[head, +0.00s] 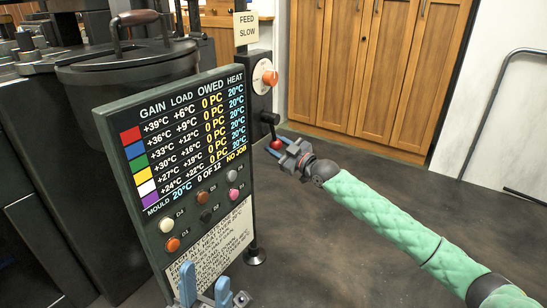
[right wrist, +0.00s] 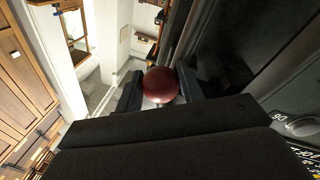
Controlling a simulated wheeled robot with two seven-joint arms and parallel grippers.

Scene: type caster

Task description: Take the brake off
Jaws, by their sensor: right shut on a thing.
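A dark red ball knob (head: 276,144) sits at the lower end of a short dark lever (head: 269,119) on the black control box (head: 260,82). The lever points downward. My right gripper (head: 285,149) is closed around the ball knob. In the right wrist view the ball (right wrist: 161,84) is between its two dark fingers (right wrist: 160,90). No label naming the brake is readable on the lever. My left gripper (head: 205,287) shows at the bottom of the head view, its two blue fingers apart with nothing seen between them, in front of the board's lower edge.
A dark display board (head: 190,140) with coloured rows and several round buttons stands in front of the box. An orange knob (head: 270,78) and a "FEED SLOW" sign (head: 246,27) are above the lever. A black vat (head: 130,75) stands left. Floor (head: 350,240) to the right is open.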

